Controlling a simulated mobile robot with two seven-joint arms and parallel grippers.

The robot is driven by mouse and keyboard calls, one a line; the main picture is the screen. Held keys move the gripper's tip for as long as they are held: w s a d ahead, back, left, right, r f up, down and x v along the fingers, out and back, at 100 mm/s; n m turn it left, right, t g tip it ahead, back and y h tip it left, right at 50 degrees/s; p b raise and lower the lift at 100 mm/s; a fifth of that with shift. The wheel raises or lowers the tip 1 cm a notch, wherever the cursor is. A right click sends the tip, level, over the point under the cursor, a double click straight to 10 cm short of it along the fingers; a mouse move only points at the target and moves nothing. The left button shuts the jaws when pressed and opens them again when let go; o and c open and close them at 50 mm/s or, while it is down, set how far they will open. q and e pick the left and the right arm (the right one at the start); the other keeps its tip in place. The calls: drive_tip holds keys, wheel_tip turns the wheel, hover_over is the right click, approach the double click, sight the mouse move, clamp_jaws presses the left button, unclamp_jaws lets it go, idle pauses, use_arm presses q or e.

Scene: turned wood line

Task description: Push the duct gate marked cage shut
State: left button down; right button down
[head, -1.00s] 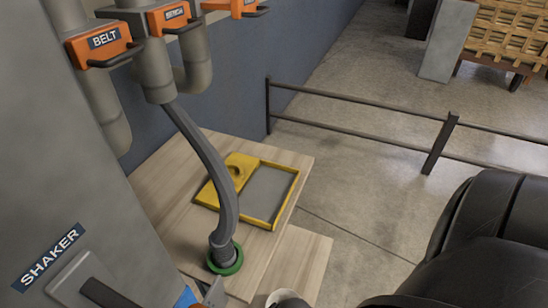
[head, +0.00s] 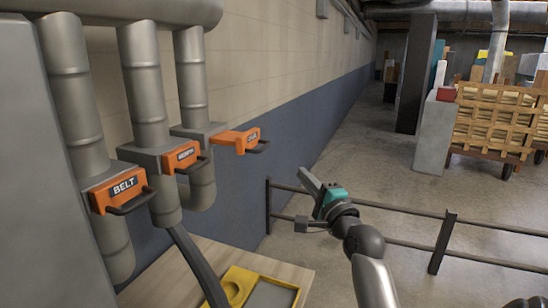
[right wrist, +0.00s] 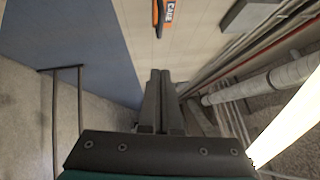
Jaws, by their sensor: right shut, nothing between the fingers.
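The orange duct gate marked cage (head: 228,138) is the farthest of three gates on the grey pipes in the head view. Its plate sticks out from its housing farther than the other two, with a black handle at its end. It also shows at the top of the right wrist view (right wrist: 160,20), label turned sideways. My right gripper (head: 306,176) is shut and empty, raised to the right of the gate and apart from it. Its closed fingers (right wrist: 160,73) point toward the wall in the right wrist view.
Gates marked belt (head: 104,197) and bench (head: 172,161) sit nearer on neighbouring pipes. A dark railing (head: 405,214) runs behind my right arm. Open floor lies beyond.

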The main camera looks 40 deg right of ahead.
sight(246, 153)
drive_tip(key=a+p+x, duration=0.2)
drive_tip(key=x, duration=1)
drive_tip(key=shift+w+a, duration=0.35)
drive_tip(key=shift+w, duration=0.2)
drive_tip(key=shift+w+a+r, duration=0.1)
drive_tip(key=w+a, duration=0.1)
drive_tip(key=w, duration=0.1)
drive_tip(key=w+a, duration=0.1)
drive_tip(key=w, duration=0.2)
drive_tip(key=w+a, duration=0.1)
drive_tip(key=w, duration=0.1)
drive_tip(key=shift+w+a, duration=0.2)
drive_tip(key=shift+a, duration=0.15)
drive_tip(key=shift+w+a, duration=0.15)
drive_tip(key=shift+w, duration=0.05)
drive_tip(key=shift+r, duration=0.1)
drive_tip(key=shift+a, duration=0.1)
